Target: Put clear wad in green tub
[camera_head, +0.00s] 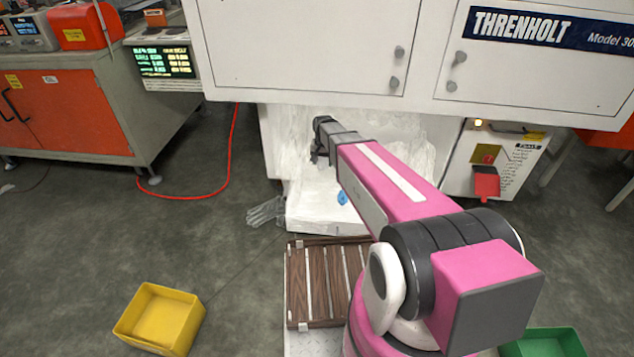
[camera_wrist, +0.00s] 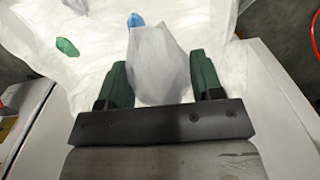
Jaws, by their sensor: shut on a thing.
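In the wrist view, a pale, crumpled clear wad (camera_wrist: 158,62) sits between the two dark green fingers of my gripper (camera_wrist: 160,80). My gripper is shut on it. In the head view my gripper (camera_head: 318,145) is in the white recess under the cabinet, and the wad cannot be made out there. The green tub (camera_head: 548,343) stands on the floor at the bottom right of the head view, cut off by the frame edge and partly behind my arm. It is far from my gripper.
Clear film (camera_head: 292,135) lines the white bin (camera_head: 325,222). A blue scrap (camera_head: 342,197) lies in it, and a green scrap (camera_wrist: 66,47) shows in the wrist view. The cabinet (camera_head: 300,45) overhangs. A yellow tub (camera_head: 160,318) stands at left.

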